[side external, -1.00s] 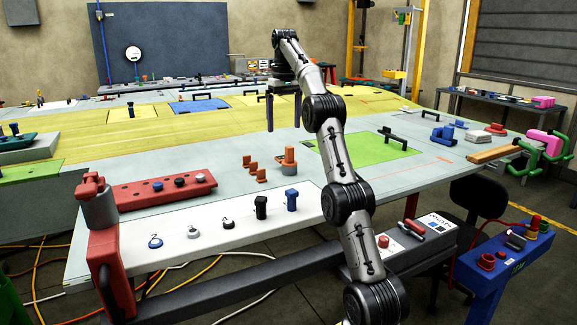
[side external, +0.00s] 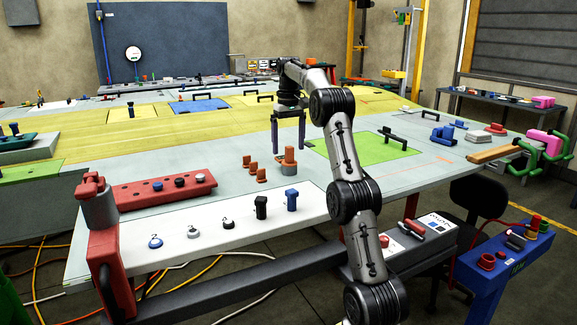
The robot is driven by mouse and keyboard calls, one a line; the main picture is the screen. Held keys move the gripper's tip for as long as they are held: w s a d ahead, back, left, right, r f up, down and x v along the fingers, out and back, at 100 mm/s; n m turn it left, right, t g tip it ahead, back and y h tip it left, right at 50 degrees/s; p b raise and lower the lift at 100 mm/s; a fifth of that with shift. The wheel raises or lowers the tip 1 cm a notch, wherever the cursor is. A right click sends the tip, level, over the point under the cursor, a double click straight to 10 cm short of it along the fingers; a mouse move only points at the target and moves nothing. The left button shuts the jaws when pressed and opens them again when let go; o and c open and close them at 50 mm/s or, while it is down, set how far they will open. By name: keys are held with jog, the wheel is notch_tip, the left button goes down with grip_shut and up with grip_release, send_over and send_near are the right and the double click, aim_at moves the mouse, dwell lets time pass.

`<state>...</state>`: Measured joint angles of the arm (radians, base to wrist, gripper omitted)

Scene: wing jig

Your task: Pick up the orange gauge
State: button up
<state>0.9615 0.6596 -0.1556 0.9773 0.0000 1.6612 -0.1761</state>
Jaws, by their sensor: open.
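I cannot tell which of these is the orange gauge. My gripper (side external: 288,148) is open and empty, pointing down. In the picture its fingertips are at the top of the orange cylinder; their depth is unclear.
A white strip (side external: 180,240) with blue, grey and black knobs lies in front. A red block (side external: 135,195) with holes is at left. A green panel (side external: 375,150) with a black handle is to the right. The surface left of the orange pieces is clear.

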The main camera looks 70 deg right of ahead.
aim_at(289, 161)
jog(key=shift+f, duration=3.15)
grip_shut()
jog(key=shift+r, duration=0.15)
